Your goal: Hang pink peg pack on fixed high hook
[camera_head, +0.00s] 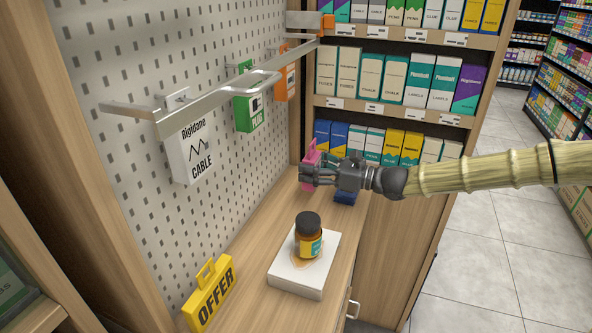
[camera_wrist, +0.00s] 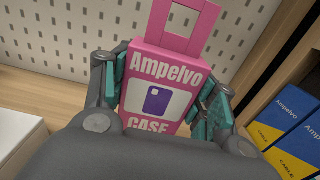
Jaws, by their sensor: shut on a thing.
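The pink peg pack (camera_head: 308,172) is held in my gripper (camera_head: 318,175), above the back end of the wooden counter. In the wrist view the pink pack (camera_wrist: 158,75) stands upright between my gripper's fingers (camera_wrist: 160,95), reads "Ampelvo CASE", and has a square hanging loop on top. Metal hooks stick out from the pegboard (camera_head: 150,60). A long bar (camera_head: 215,100) at the front left bears the white cable pack (camera_head: 190,150). A higher hook (camera_head: 303,20) with an orange end is at the back. I cannot tell which one is the fixed high hook.
A jar (camera_head: 308,240) stands on a white block (camera_head: 295,280) on the counter. Green (camera_head: 246,105) and orange (camera_head: 287,75) packs hang at the pegboard. Shelves of boxes (camera_head: 400,80) stand behind my gripper.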

